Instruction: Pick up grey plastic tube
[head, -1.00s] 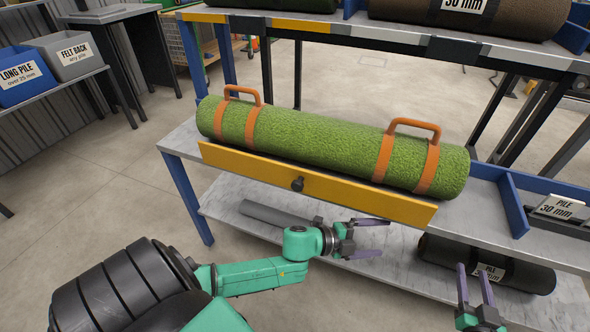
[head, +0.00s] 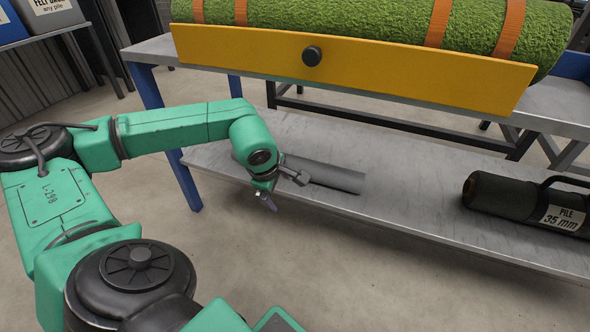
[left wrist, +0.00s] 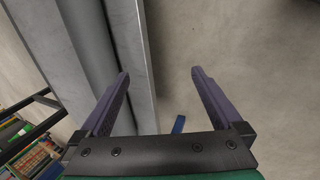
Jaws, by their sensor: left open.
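The grey plastic tube (head: 330,174) lies lengthwise on the lower grey shelf (head: 400,205). Its left part is hidden behind my left wrist. My left gripper (head: 268,199) is at the shelf's front edge, in front of the tube's left part, with its fingers pointing down. In the left wrist view the gripper (left wrist: 160,72) is open and empty, its purple fingers wide apart. One finger shows against the shelf's edge and the other against the floor. A grey length that looks like the tube (left wrist: 92,42) runs left of the fingers, not between them. My right gripper is out of view.
A dark turf roll (head: 525,203) labelled 35 mm lies on the right of the lower shelf. Above, a yellow board (head: 400,75) with a black knob fronts the upper shelf, and a green turf roll (head: 350,20) lies behind it. Floor in front is clear.

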